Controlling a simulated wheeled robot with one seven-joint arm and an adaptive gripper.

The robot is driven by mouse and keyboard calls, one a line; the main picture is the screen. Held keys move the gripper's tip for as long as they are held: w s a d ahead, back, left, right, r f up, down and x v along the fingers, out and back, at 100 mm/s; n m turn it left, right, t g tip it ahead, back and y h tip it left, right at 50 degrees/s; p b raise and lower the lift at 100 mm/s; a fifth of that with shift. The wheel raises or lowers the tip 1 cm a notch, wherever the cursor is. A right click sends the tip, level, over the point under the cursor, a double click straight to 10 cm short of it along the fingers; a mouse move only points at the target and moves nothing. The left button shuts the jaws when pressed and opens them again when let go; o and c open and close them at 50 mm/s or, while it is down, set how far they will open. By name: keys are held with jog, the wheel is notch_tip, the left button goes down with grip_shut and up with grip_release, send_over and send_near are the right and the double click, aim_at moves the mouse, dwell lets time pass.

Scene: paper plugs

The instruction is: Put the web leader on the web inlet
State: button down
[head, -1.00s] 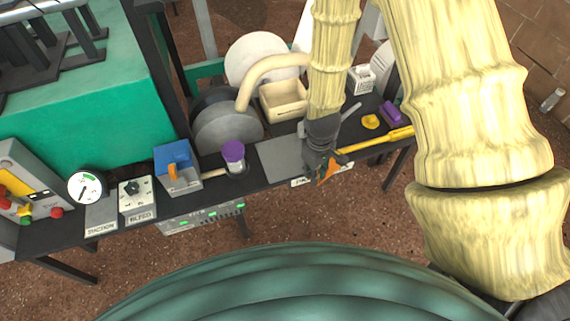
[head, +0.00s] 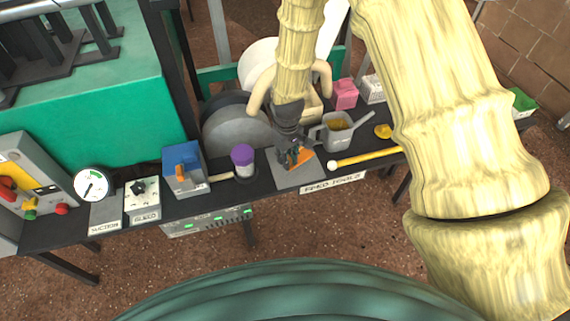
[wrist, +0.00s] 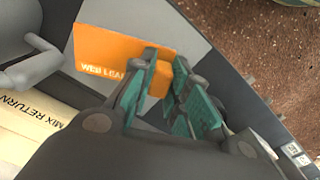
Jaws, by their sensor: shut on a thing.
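The web leader (wrist: 120,40) is an orange card with white lettering, partly hidden by a finger in the wrist view. In the head view its orange (head: 303,157) shows at my fingertips. My gripper (wrist: 160,85), with green finger pads, is shut on the card's edge. In the head view my gripper (head: 290,158) hangs over a grey plate (head: 285,178) on the dark bench. I cannot tell whether the card touches the plate. I cannot identify the web inlet by any readable label.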

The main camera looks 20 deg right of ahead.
jog(key=shift+w+a+f, duration=0.15)
jog(key=shift+w+a, duration=0.15)
jog(key=shift+w, duration=0.05)
jog(key=shift+f+b, duration=0.45)
jog(key=shift+f, duration=1.2)
jog(key=c, duration=1.4)
grip_release()
jog(key=shift+f, duration=0.1)
jog(key=shift+o, duration=0.2)
notch_tip(320, 180, up, 12)
jog(key=shift+r+p, duration=0.1)
jog(key=shift+p, duration=1.15)
